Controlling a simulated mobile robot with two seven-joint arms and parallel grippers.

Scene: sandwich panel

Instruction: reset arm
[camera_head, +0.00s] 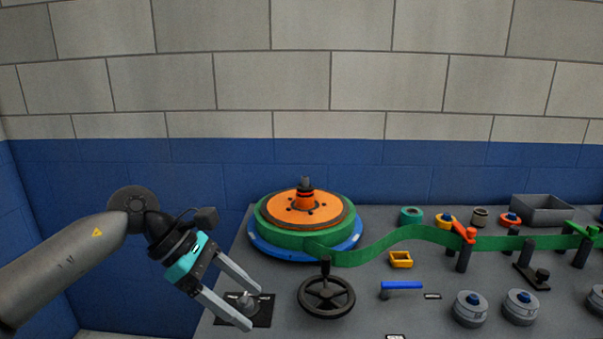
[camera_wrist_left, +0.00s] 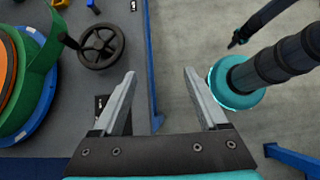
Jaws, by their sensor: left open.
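My left arm comes in from the left in the head view. Its gripper (camera_head: 256,303) is open, with two grey fingers apart and nothing between them. It hangs over the front left part of the grey panel, near a small lever switch on a black plate (camera_head: 262,318). In the left wrist view the open fingers (camera_wrist_left: 160,95) straddle the blue edge of the panel, with floor to the right. My right gripper is not in either view.
An orange and green reel (camera_head: 300,238) on a blue base stands right of the gripper, its green band (camera_head: 400,238) running right. A black handwheel (camera_head: 326,296) is close by. Blue-lever (camera_head: 402,286), knobs (camera_head: 470,305) and a grey bin (camera_head: 542,209) lie further right. A wall stands behind.

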